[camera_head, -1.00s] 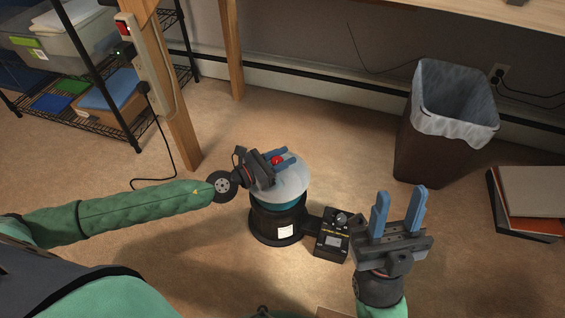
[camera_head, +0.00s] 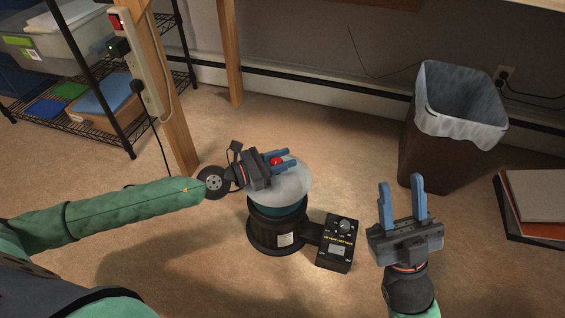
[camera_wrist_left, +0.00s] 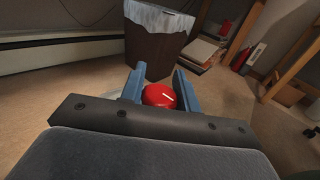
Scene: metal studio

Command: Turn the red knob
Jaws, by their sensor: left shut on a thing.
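The red knob (camera_head: 276,161) sits on top of a round device with a pale, translucent dome (camera_head: 291,186) and a black base (camera_head: 270,234). My left gripper (camera_head: 284,159) reaches in from the left and is shut on the knob, with one blue finger on each side. In the left wrist view the red knob (camera_wrist_left: 160,96) shows between the fingers, with a white line on its top. My right gripper (camera_head: 402,200) stands apart to the right of the device. Its blue fingers point up, spread and empty.
A black control box (camera_head: 338,243) with a small dial joins the base on the right. A lined waste bin (camera_head: 440,150) stands behind at right, with a stack of folders or books (camera_head: 535,205) beyond it. A wooden post (camera_head: 160,90) and wire shelf stand at left.

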